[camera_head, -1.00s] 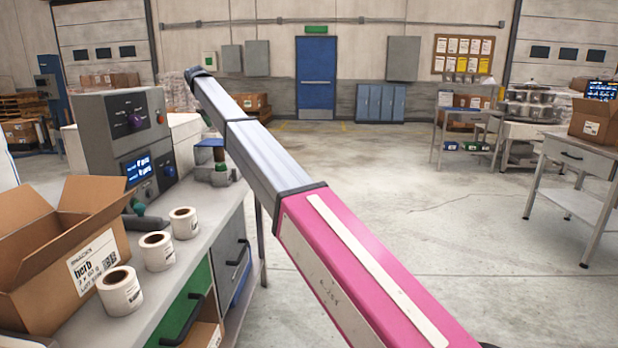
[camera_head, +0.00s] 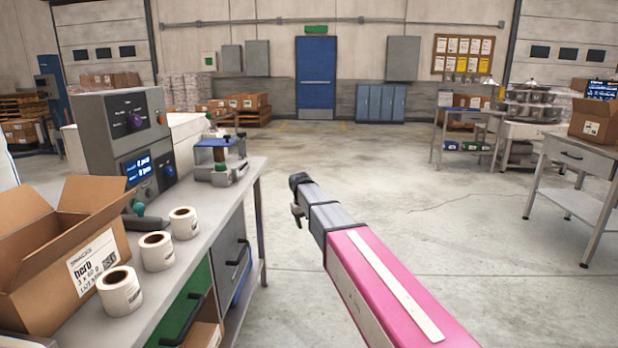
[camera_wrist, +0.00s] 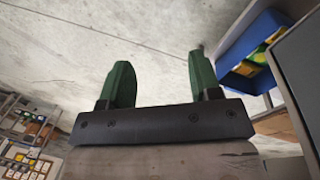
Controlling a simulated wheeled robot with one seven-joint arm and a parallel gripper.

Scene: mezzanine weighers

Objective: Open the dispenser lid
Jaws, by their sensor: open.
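No part is clearly readable as a dispenser lid. A small bench device (camera_head: 218,160) with a blue top stands at the far end of the workbench in the head view. A grey control unit (camera_head: 128,140) with knobs and a lit display stands to its left. My gripper (camera_wrist: 161,78) shows two green fingers spread apart with nothing between them in the wrist view. In the head view my arm's end is over the aisle, right of the bench and apart from the device; the fingers are barely visible there.
The workbench (camera_head: 190,222) holds label rolls (camera_head: 157,251) and an open cardboard box (camera_head: 60,262). A grey drawer (camera_head: 232,262) faces the aisle. In the wrist view a blue bin (camera_wrist: 238,52) with yellow contents is at right. Floor (camera_head: 400,180) right of the bench is clear.

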